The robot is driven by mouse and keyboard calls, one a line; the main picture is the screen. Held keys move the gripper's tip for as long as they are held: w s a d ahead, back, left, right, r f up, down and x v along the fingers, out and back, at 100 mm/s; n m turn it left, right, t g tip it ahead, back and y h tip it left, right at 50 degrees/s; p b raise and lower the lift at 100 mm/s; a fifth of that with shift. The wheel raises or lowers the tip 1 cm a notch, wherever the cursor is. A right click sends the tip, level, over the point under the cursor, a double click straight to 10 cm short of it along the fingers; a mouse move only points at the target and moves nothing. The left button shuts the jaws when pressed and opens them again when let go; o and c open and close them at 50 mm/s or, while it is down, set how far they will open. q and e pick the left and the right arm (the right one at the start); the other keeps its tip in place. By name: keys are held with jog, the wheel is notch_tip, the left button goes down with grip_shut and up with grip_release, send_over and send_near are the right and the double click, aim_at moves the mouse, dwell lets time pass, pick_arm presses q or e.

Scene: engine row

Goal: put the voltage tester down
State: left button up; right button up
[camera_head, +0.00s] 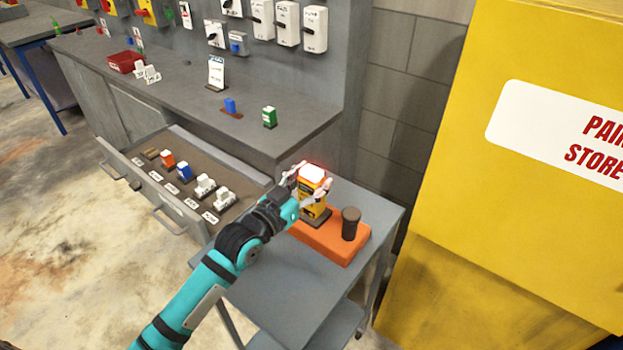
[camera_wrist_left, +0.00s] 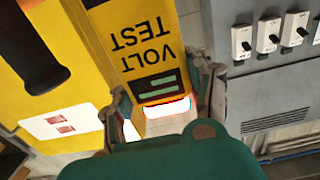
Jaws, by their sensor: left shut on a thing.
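The voltage tester (camera_head: 313,204) is a yellow block with a dark base and a lit red-white top. It is upright at the orange stand (camera_head: 335,242) on a small grey table. I cannot tell whether its base touches the stand. My left gripper (camera_head: 313,182) is shut on its upper part, one finger on each side. In the left wrist view the tester (camera_wrist_left: 140,40) shows "VOLT TEST" upside down, between the fingers of my left gripper (camera_wrist_left: 165,100). My right gripper is not in view.
A dark cylinder (camera_head: 350,223) stands on the orange stand, right of the tester. The grey table (camera_head: 270,300) has bare room at the front. An open drawer (camera_head: 180,190) with several small blocks is at left. A yellow cabinet (camera_head: 500,180) stands at right.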

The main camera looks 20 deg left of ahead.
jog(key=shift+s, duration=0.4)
pick_arm(q)
jog(key=shift+f, duration=0.15)
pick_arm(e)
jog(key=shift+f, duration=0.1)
pick_arm(q)
jog(key=o, duration=1.3)
jog(key=shift+o, duration=0.2)
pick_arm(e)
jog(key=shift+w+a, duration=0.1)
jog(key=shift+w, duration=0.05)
